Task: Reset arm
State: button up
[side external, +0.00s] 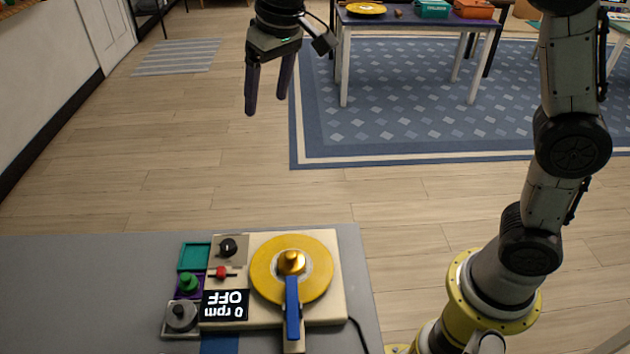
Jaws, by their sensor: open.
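My gripper (266,92) is at the upper middle of the side external view. It is open and empty, its two dark fingers pointing down, raised and apart from everything on the table. Below it in the picture stands a cream-coloured machine (338,296) with a yellow disc (265,272) and a brass-coloured knob (291,262) at the disc's centre. A blue arm (292,305) reaches over the disc's near part. The machine's display (225,305) reads "0 rpm OFF", upside down in the picture.
Left of the display are a green tray (194,256), a green knobbed piece (188,282) and a grey knobbed piece (181,316). A black knob (228,246) and a red switch (221,272) sit on the machine. The grey table (90,290) is bare at left. A second table (440,22) stands far back.

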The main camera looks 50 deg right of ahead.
jog(key=s+d+r+m+t, duration=0.1)
jog(key=s+d+r, duration=0.1)
jog(key=s+d, duration=0.45)
jog(key=s+d+r+t, duration=0.1)
jog(key=s+d+r, duration=0.15)
jog(key=s, duration=0.75)
jog(key=s+d+f, duration=0.2)
jog(key=s+f, duration=0.8)
jog(key=s, duration=0.1)
jog(key=shift+s+d+f+n, duration=0.15)
jog(key=shift+n, duration=0.15)
